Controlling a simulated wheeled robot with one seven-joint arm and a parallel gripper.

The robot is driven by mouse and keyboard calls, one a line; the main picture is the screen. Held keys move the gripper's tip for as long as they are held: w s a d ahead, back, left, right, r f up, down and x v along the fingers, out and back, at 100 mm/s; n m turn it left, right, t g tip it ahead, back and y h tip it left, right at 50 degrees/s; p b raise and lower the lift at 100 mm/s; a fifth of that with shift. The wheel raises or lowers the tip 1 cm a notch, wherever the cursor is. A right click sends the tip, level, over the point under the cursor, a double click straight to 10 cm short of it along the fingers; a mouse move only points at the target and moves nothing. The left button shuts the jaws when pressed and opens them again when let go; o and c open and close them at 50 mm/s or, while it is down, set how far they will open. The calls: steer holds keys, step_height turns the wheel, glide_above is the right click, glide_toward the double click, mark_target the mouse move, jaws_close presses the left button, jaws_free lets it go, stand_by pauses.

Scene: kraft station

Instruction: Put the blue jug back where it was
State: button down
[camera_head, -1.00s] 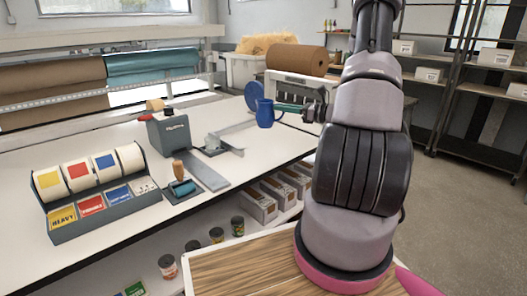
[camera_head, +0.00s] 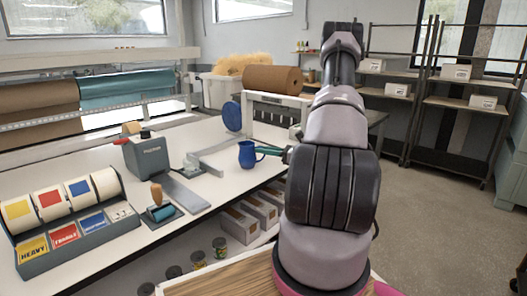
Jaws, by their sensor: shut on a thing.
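The blue jug (camera_head: 247,155) is upright at the right part of the white worktable (camera_head: 112,222), close to its front edge. Its handle points right, towards my gripper (camera_head: 283,155). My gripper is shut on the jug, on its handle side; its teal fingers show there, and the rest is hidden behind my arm. I cannot tell whether the jug's base touches the tabletop.
Left of the jug are a grey metal guide (camera_head: 203,165), a tape dispenser (camera_head: 147,155) and a roller with a wooden handle (camera_head: 158,205). A blue disc (camera_head: 232,116) and a brown paper roll (camera_head: 272,80) are behind. Boxes (camera_head: 243,222) sit on the shelf below.

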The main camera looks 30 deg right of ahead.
steer(key=c, duration=0.8)
jaws_free()
steer(key=shift+f, duration=0.1)
